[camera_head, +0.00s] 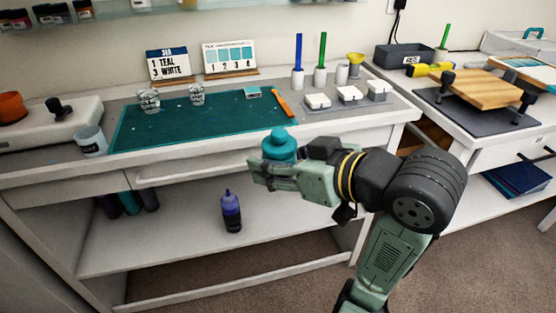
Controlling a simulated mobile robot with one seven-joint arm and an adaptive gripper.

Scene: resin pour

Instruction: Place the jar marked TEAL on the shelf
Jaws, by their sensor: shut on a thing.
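My gripper (256,172) is in front of the bench's front edge, at the middle of the picture. It is shut on a teal jar (280,144) with a teal cap, held roughly upright. The fingers and wrist hide the jar's lower part, and I can read no label on it. A wall shelf (215,8) runs along the top edge and holds several small jars (50,13) at its left; only its lower part is in view. A lower shelf (170,235) under the bench holds a dark purple bottle (231,211) and dark teal and purple bottles (128,203).
A teal mat (180,125) on the bench carries two clear cups (149,100). White blocks (350,93) and upright coloured sticks (320,60) are at right. A clamped wooden board (482,88) is further right.

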